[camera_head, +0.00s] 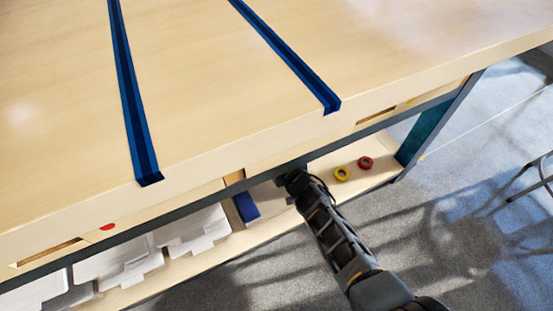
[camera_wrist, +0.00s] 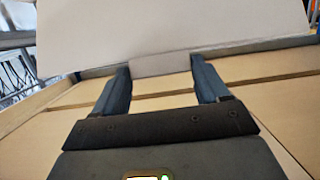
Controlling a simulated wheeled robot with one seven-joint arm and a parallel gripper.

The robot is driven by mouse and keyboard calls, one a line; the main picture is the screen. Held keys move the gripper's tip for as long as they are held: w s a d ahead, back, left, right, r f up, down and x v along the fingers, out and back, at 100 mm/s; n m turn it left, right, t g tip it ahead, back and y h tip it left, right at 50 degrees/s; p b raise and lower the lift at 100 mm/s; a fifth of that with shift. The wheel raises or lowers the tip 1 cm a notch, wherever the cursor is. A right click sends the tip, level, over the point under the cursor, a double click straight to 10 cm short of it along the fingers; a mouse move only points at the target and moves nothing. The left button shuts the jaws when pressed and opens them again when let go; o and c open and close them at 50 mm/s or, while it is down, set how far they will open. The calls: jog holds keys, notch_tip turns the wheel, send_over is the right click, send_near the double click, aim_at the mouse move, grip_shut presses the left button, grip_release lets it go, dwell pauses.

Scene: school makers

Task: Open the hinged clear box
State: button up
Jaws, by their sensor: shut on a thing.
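In the wrist view, a large pale flat panel (camera_wrist: 170,30), which looks like the lid of the hinged clear box, fills the top. Its short tab (camera_wrist: 160,63) lies between the two dark fingers of my gripper (camera_wrist: 161,68), which is shut on it. In the head view, my arm reaches under the table's front edge toward the lower shelf, and my fingertips are hidden there. A pale grey surface (camera_head: 265,200) shows beside my wrist; I cannot tell whether it is the same box. How far the lid is raised cannot be told.
The wooden table (camera_head: 220,80) with blue strips overhangs the lower shelf (camera_head: 376,178). White boxes (camera_head: 120,260) stand on the shelf at left, with a blue object (camera_head: 246,207) nearer my arm. A yellow roll (camera_head: 342,174) and a red roll (camera_head: 365,163) lie right. The floor (camera_head: 440,240) is open.

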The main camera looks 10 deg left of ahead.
jog(key=shift+w+r, duration=0.1)
jog(key=shift+r, duration=0.15)
jog(key=o, duration=1.5)
jog(key=shift+f, duration=0.15)
jog(key=shift+p+v, duration=2.7)
jog(key=shift+v, duration=1.25)
jog(key=shift+f, duration=0.1)
